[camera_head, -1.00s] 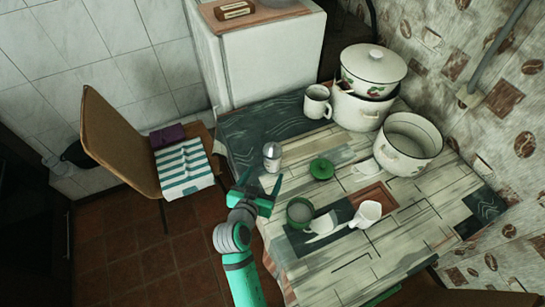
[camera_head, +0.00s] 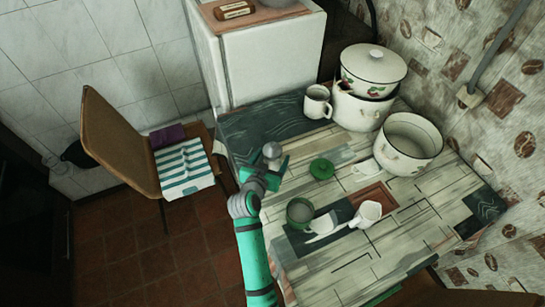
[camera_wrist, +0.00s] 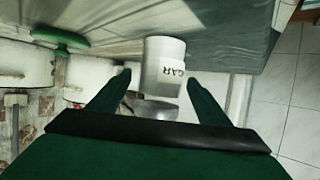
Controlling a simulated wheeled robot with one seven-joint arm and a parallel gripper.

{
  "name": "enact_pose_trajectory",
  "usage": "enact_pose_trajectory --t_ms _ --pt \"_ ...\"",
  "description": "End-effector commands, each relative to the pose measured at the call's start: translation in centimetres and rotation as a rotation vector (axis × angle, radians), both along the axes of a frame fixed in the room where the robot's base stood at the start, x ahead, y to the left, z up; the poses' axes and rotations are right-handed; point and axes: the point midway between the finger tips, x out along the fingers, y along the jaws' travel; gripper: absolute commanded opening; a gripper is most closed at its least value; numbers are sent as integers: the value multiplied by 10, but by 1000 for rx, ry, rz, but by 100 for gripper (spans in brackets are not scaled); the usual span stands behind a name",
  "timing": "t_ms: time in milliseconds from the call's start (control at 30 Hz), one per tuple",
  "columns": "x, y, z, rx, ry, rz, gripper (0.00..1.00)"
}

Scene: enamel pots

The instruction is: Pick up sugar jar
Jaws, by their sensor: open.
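The sugar jar (camera_head: 272,151) stands on the table near its left edge, with a grey metal lid on top. In the wrist view the white jar (camera_wrist: 165,62) shows the dark letters "GAR", with its lid towards the palm. My gripper (camera_head: 269,172) is open at the jar and hides its lower part in the head view. In the wrist view the gripper's fingers (camera_wrist: 158,80) lie on either side of the jar. A gap shows on both sides, and the jar is not clasped.
A green lid (camera_head: 322,169) lies right of the jar. A green mug (camera_head: 300,212) and a white ladle (camera_head: 367,213) are nearer the front. A white mug (camera_head: 318,101), an open pot (camera_head: 408,143) and a lidded pot (camera_head: 373,70) stand behind. A chair (camera_head: 122,143) is left.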

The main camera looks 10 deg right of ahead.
Motion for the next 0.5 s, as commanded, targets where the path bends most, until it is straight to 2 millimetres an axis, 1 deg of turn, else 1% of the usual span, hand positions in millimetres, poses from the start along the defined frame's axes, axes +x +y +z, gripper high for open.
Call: enact_pose_trajectory --t_ms 100,333,367,400,467,500 --pt "6 -4 -3 0 0 1 71" --pt "6 -4 -4 0 0 1 71" --pt "6 -4 -3 0 0 1 64" --pt "6 -4 -3 0 0 1 55" --pt "6 -4 -3 0 0 1 40" --pt "6 -4 -3 0 0 1 31"
